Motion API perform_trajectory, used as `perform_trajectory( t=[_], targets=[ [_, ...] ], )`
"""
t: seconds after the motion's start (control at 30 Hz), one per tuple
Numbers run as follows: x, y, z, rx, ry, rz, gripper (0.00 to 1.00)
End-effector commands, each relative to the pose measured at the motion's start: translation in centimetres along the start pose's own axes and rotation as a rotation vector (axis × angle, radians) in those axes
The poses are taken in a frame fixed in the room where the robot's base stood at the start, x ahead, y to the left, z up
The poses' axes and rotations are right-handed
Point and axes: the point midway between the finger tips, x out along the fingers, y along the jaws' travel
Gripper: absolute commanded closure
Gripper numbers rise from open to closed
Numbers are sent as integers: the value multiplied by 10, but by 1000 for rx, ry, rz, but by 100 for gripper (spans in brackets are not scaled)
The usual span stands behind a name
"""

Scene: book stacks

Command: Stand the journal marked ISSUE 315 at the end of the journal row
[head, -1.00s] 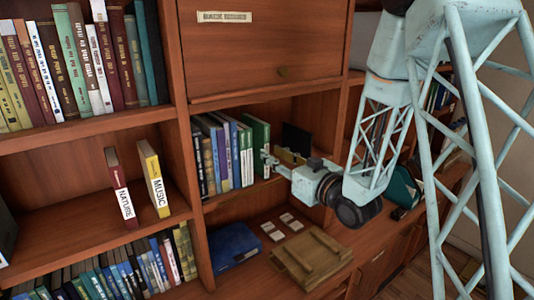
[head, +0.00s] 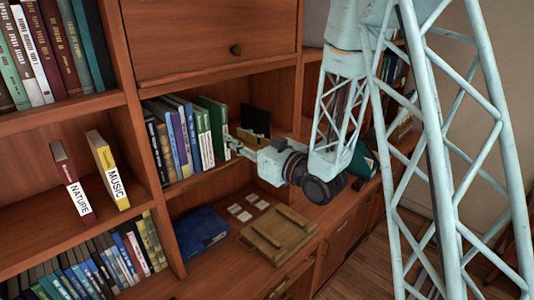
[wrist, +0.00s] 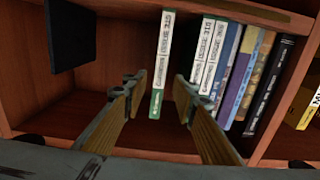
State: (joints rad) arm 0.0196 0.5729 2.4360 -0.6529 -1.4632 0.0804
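A journal with a green cover and white spine band (head: 213,120) stands at the right end of the journal row on the middle shelf. It also shows in the wrist view (wrist: 161,62), upright, with a narrow gap to its neighbours. My gripper (head: 231,146) is at that end of the row. In the wrist view my gripper (wrist: 159,92) is open, one finger on each side of the journal's lower part, with gaps visible. The rest of the row (head: 173,135) stands at the left in the head view.
A black upright panel (head: 256,120) stands right of the row, with free shelf between. Below are a blue box (head: 201,231), white cards (head: 240,212) and a wooden crate (head: 278,235). NATURE (head: 71,182) and MUSIC (head: 108,170) dividers stand on the left shelf.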

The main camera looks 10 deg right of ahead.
Motion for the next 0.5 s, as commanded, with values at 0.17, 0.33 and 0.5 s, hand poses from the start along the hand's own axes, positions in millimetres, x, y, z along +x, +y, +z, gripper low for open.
perform_trajectory(
  t=[0.17, 0.33, 0.5],
  targets=[
    [0, 0, 0, 0, 0, 0, 74],
    [-1, 2, -2, -6, -9, 7, 74],
    [-3, 7, -6, -23, -44, 27, 74]
  ],
)
